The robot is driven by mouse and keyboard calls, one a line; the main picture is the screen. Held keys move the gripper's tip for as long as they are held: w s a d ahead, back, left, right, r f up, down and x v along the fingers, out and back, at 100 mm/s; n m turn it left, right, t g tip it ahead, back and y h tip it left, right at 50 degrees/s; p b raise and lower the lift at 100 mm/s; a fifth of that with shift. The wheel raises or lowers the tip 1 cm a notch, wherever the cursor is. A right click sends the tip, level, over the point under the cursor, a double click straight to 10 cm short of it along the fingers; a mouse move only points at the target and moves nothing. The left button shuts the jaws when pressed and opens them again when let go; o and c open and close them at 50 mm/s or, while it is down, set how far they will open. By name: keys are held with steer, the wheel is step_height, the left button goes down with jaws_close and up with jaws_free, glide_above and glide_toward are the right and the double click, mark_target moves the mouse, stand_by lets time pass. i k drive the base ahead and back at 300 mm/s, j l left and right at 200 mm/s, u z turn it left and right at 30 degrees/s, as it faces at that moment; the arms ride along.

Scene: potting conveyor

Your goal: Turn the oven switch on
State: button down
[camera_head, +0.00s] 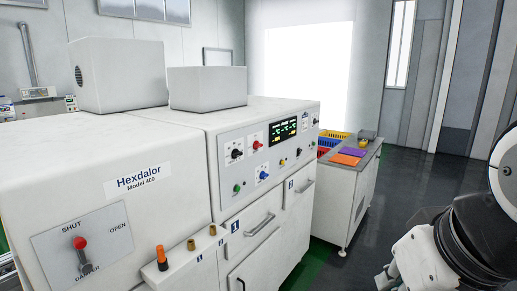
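The oven is a large white machine (165,215) labelled "Hexdalor Model 400". Its control panel (270,140) on the right part carries a black knob switch (237,153), a red knob (257,144), a blue knob (263,175), a green button (237,188) and two dark displays. No legible label shows which control is the oven switch. Part of my arm shows at the lower right, apart from the machine. I cannot make out my gripper's fingers.
An orange-topped knob (161,258) and brass-coloured knobs stand on a low ledge in front. Drawers with handles (260,225) lie below the panel. A side cabinet (340,199) with coloured trays stands at the right. Dark floor (400,190) is open between cabinet and arm.

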mark_target(256, 144)
steer(key=i+j, duration=0.3)
steer(key=j, duration=0.15)
steer(key=i+j+z, duration=0.1)
steer(key=i+j, duration=0.25)
